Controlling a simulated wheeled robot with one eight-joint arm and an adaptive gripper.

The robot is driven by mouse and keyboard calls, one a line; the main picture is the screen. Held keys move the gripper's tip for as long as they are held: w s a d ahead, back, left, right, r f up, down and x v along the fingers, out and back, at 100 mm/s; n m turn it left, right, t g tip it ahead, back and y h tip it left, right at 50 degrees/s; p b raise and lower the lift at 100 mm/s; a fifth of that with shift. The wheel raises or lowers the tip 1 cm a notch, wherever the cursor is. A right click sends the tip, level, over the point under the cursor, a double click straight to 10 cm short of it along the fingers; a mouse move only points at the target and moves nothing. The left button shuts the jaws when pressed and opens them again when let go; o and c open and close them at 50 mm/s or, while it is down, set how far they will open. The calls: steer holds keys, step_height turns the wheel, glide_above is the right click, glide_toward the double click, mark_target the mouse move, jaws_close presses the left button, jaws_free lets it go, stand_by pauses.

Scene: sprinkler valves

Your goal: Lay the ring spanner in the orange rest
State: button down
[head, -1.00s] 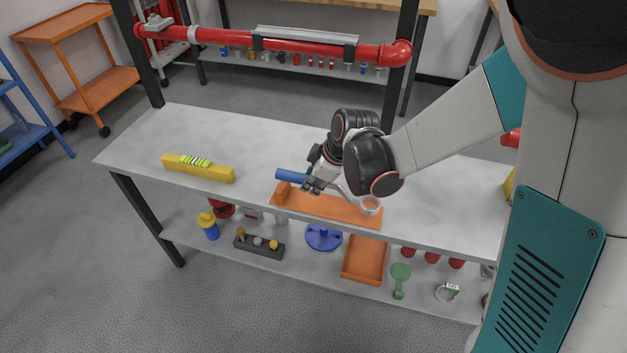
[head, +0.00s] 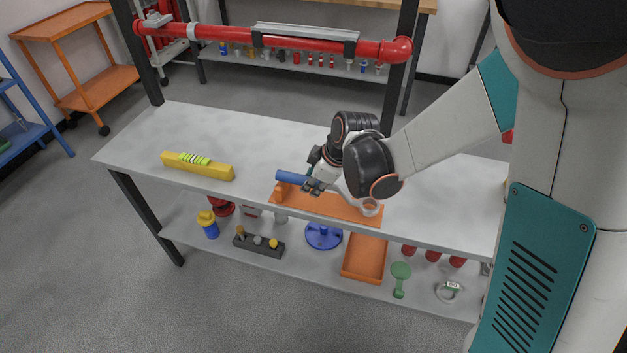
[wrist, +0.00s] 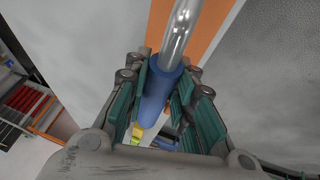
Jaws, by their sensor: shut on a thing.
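The ring spanner has a blue handle (head: 291,177) and a grey metal shank ending in a ring (head: 370,207). My gripper (head: 313,186) is shut on the blue handle, which also shows between the fingers in the wrist view (wrist: 158,92). The orange rest (head: 325,206) is a long flat plate near the bench's front edge, with a raised block at its left end. The spanner is over the rest, roughly along it, with the ring at the right end. I cannot tell whether it touches the rest. The wrist hides part of the shank.
A yellow level-like tool (head: 197,167) lies on the grey bench (head: 140,140) at the left. A red pipe (head: 320,47) runs above the bench's back. The lower shelf holds an orange tray (head: 364,258), a blue wheel (head: 323,236) and other parts. The bench's middle left is clear.

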steer(key=shift+f, duration=0.6)
steer(key=c, duration=1.3)
jaws_free()
steer(key=v, duration=1.2)
steer(key=shift+s, duration=0.1)
steer(key=s+d+r+m+t+h, duration=0.1)
steer(key=s+d+r+m, duration=0.1)
steer(key=s+d+m, duration=0.2)
steer(key=s+d+r+m+t+h, duration=0.1)
steer(key=s+d+r+m, duration=0.1)
steer(key=s+d+m, duration=0.2)
steer(key=s+d+r+m+t+h, duration=0.1)
steer(key=s+d+r+m, duration=0.2)
steer(key=s+d+m, duration=0.2)
steer(key=shift+s+m+t, duration=0.3)
steer(key=shift+s+m, duration=0.4)
steer(key=shift+s, duration=1.2)
